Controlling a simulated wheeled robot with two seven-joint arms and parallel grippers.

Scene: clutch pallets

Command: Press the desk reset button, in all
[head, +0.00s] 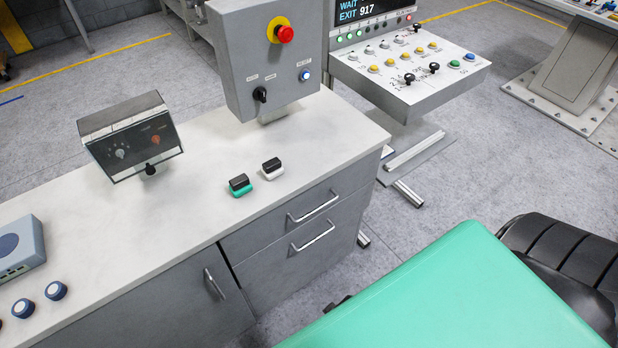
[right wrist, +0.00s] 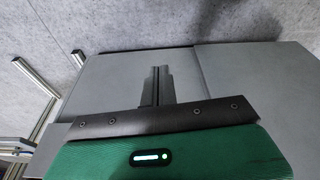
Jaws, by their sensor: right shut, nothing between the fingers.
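A grey control box (head: 262,60) stands on the desk (head: 205,150) in the head view. Its front carries a small round blue-white lit button (head: 306,75), with a small label above it that looks like RESET. A black rotary knob (head: 260,94) sits to its left, and a red emergency stop (head: 284,34) on a yellow ring is above. My right gripper (right wrist: 157,84) shows in the right wrist view, shut and empty, over plain grey surfaces. It touches no button there. The head view shows no gripper fingers, and my left gripper is out of view.
A black-faced box (head: 131,138), a green-and-black block (head: 240,185), a white-and-black block (head: 272,168) and a blue-grey device (head: 18,247) sit on the desk. A separate console (head: 410,70) with several buttons stands behind right. The desk top before the control box is mostly clear.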

